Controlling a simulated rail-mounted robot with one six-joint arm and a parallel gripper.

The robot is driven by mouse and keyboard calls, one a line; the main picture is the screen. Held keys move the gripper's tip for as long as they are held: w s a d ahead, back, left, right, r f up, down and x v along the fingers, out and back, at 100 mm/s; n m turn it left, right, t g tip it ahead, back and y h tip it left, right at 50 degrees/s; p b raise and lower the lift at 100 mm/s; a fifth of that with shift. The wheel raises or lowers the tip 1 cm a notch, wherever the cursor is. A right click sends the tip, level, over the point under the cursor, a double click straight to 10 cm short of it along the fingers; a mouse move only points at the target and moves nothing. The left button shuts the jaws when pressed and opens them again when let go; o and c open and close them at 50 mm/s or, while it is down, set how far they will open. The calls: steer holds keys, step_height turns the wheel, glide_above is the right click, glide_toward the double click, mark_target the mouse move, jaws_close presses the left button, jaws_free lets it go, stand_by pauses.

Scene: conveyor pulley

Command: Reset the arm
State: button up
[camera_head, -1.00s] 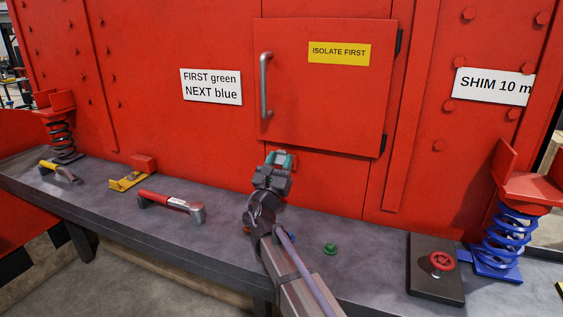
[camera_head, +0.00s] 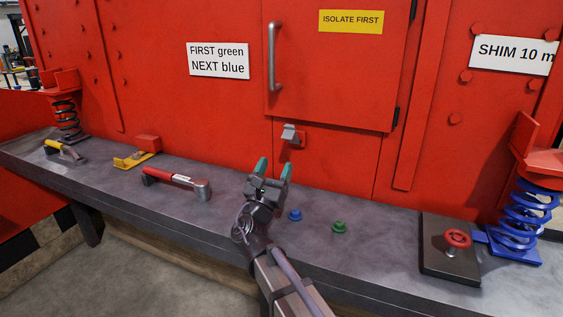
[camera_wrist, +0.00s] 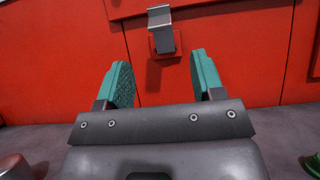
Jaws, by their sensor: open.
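My gripper (camera_head: 273,172) is open and empty, its two teal fingers pointing up toward the red wall, above the grey bench. In the wrist view my gripper (camera_wrist: 160,85) shows its fingers spread with nothing between them. A grey lever or latch (camera_head: 290,133) on a small red plate sits on the wall just beyond the fingertips, below the cabinet door. It also shows in the wrist view (camera_wrist: 160,28), ahead of the fingers and apart from them. The red door (camera_head: 335,75) with a grey bar handle (camera_head: 273,58) appears closed.
The bench (camera_head: 365,235) bears a blue button (camera_head: 295,215), a green button (camera_head: 339,227) and a red handwheel (camera_head: 457,239) to the right of my gripper. A red-handled tool (camera_head: 177,182) lies left. A blue spring (camera_head: 525,215) stands far right, a dark spring (camera_head: 67,118) far left.

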steer(key=shift+s, duration=0.15)
steer(key=s+d+m+g+h+p, duration=0.1)
steer(key=s+d+m+g+p, duration=0.3)
steer(key=d+m+g+p, duration=0.6)
steer(key=s+d+m+g+h+p, duration=0.25)
steer(key=d+m+g+p, duration=0.45)
steer(key=d+m, duration=0.55)
steer(key=s+m+g+y+p, duration=0.6)
steer(key=s+m+y+p, duration=0.3)
steer(key=s+y, duration=0.3)
steer(key=shift+s+f, duration=0.35)
steer(key=shift+s, duration=0.45)
steer(key=shift+a+m, duration=0.1)
steer(key=shift+m, duration=0.15)
